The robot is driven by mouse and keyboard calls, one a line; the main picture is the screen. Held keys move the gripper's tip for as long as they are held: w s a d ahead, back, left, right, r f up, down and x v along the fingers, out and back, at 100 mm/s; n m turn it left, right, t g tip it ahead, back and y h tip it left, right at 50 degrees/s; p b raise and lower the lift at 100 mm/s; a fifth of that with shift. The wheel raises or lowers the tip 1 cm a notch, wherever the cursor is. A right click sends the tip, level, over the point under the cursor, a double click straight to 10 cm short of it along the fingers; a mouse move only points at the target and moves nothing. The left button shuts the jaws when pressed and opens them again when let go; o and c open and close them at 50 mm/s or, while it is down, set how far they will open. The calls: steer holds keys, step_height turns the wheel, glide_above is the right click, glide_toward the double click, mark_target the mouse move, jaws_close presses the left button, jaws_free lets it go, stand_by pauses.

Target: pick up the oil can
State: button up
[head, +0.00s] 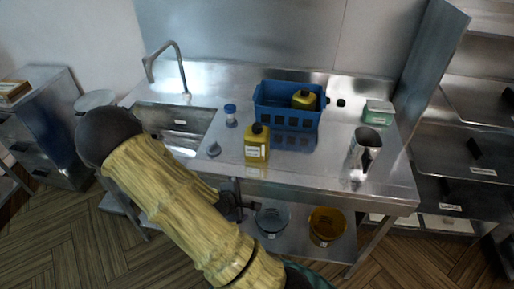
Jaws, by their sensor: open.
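A yellow can with a dark cap and a white label (257,143) stands upright near the front edge of the steel counter. A second yellow can with a dark cap (304,100) stands inside the blue basket (289,119), its lower part hidden by the basket wall. The label text is too small to tell which is the oil can. My gripper (240,200) is a dark shape at the counter's front edge, below and left of the front can and apart from it. My arm partly hides it. It is open, and nothing shows between its fingers.
A sink (178,127) with a tap (168,60) is at the left. A blue-capped jar (230,115) stands left of the can. A metal cup (365,144) and a green box (378,112) are at the right. Bowls (326,226) sit on the lower shelf.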

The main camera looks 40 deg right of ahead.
steer(key=w+d+n+t+h+b, duration=0.1)
steer(key=d+n+t+h+b, duration=0.1)
steer(key=d+n+h, duration=0.35)
steer(key=n+t+b, duration=0.2)
steer(key=n+t, duration=0.4)
steer(key=n, duration=0.4)
glide_toward(254, 145)
steer(key=v, duration=0.3)
steer(key=shift+w+f+h, duration=0.2)
steer(key=shift+h, duration=0.15)
steer(key=shift+w+d, duration=0.1)
steer(key=p+x, duration=0.1)
steer(key=x, duration=1)
steer(key=shift+w+d+f, duration=0.1)
steer(key=shift+w+d, duration=0.1)
steer(key=shift+d, duration=0.1)
steer(key=shift+w+d+f, duration=0.1)
